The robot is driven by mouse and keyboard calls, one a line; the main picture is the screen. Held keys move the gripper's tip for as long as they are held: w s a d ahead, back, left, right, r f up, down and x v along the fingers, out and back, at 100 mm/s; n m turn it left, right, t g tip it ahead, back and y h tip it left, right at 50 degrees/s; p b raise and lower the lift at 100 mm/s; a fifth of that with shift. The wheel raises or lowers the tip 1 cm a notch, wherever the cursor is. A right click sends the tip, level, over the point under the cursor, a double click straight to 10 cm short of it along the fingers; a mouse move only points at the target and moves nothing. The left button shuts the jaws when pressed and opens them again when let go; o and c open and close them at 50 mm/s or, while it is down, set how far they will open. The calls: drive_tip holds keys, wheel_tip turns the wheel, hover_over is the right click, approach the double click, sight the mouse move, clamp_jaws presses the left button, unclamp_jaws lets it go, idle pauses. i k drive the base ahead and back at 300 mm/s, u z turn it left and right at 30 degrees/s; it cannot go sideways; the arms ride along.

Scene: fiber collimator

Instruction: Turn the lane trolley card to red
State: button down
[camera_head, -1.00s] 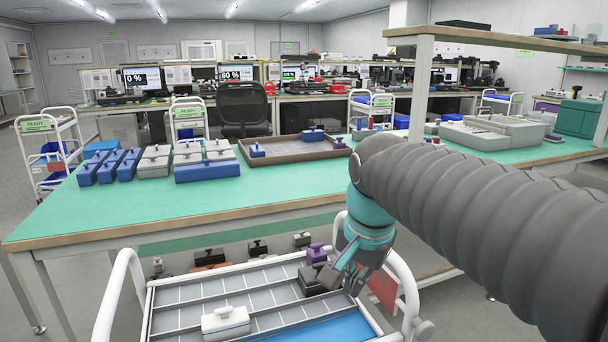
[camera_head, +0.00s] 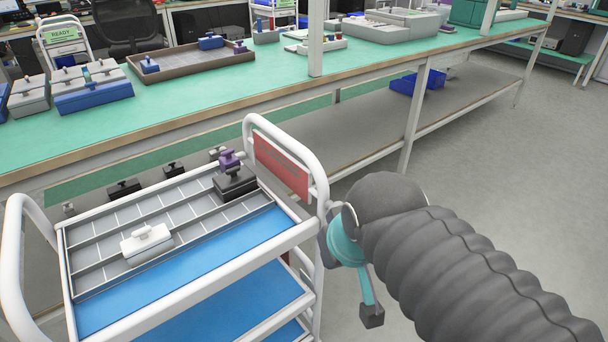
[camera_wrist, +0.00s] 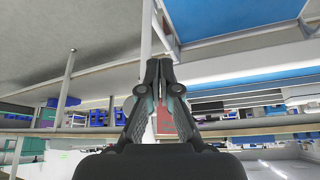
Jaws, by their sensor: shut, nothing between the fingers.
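The white lane trolley (camera_head: 92,322) stands in front of the bench, with a grey-lined tray on top. Its card (camera_head: 281,167) hangs in the right end handle and shows a red face; any writing on it is too small to read. A knob (camera_head: 327,205) sits beside the handle. My gripper (camera_head: 372,316) is to the right of and below the card, outside the trolley, apart from the card and pointing down. The wrist view shows the fingers (camera_wrist: 161,66) shut and empty. A red patch (camera_wrist: 165,118) shows behind them there; I cannot tell what it is.
A white box (camera_head: 146,244), a dark box (camera_head: 234,183) and a purple-topped piece (camera_head: 229,158) are in the trolley tray. The green bench (camera_head: 190,108) runs behind it. A blue bin (camera_head: 417,82) is on the lower shelf. The floor at right is clear.

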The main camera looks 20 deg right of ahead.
sight(298, 177)
drive_tip(key=u, duration=0.55)
drive_tip(key=k, duration=1.25)
drive_tip(key=z, duration=0.05)
drive_tip(key=i, duration=0.5)
drive_tip(key=z, duration=0.45)
